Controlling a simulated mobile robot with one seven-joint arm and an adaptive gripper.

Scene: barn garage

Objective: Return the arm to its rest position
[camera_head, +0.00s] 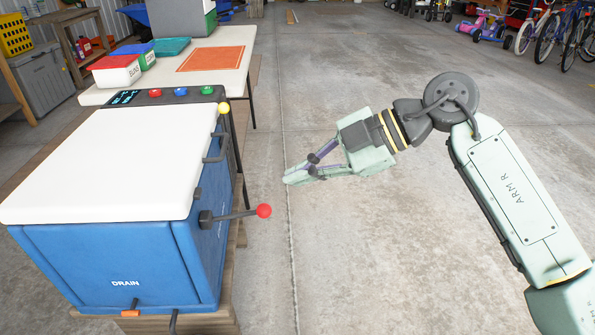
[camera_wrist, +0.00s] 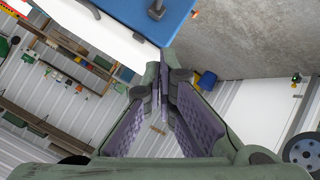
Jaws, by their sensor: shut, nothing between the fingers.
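My gripper (camera_head: 289,180) hangs in the open air over the concrete floor, right of the blue machine, in the head view. Its fingers point left toward the machine and do not touch it. In the wrist view the fingertips of my gripper (camera_wrist: 164,72) meet, with nothing held between them. My arm reaches in from the right edge of the head view, bent at the elbow.
A blue machine (camera_head: 90,265) with a white lid (camera_head: 110,165) stands at left. Its red-knobbed lever (camera_head: 264,211) sticks out toward my gripper. Behind it a white table (camera_head: 240,55) holds boxes and an orange mat (camera_head: 212,59). The floor (camera_head: 350,270) around my arm is clear.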

